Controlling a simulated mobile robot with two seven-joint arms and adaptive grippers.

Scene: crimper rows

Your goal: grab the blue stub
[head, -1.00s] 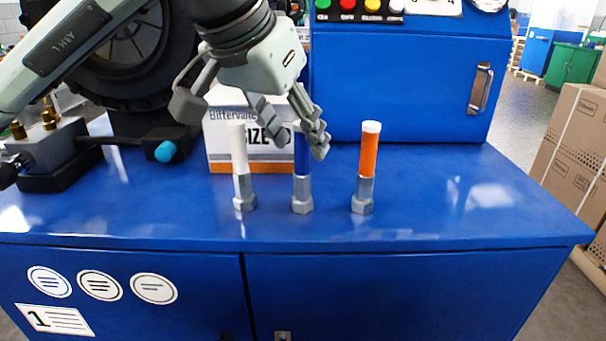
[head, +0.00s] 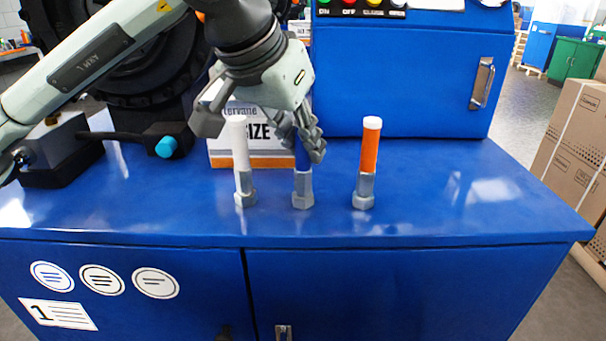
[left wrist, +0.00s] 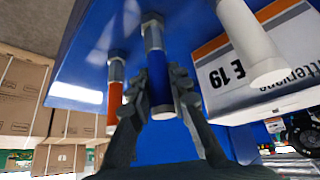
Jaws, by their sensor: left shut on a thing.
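The blue stub (head: 302,160) stands upright on the blue cabinet top, with a grey metal hex foot. My left gripper (head: 303,145) is shut on its upper part, and its fingers hide the stub's top in the head view. In the left wrist view the blue stub (left wrist: 158,80) sits between the two fingers of my left gripper (left wrist: 160,95). A white stub (head: 239,150) stands to its left and an orange stub (head: 369,150) to its right, both upright and apart from it. My right gripper is not in view.
A white and orange carton (head: 225,150) stands behind the white stub. The blue machine housing (head: 410,90) rises behind the stubs. A black device with a cyan knob (head: 166,147) is at left. The cabinet top (head: 440,215) is clear at front and right.

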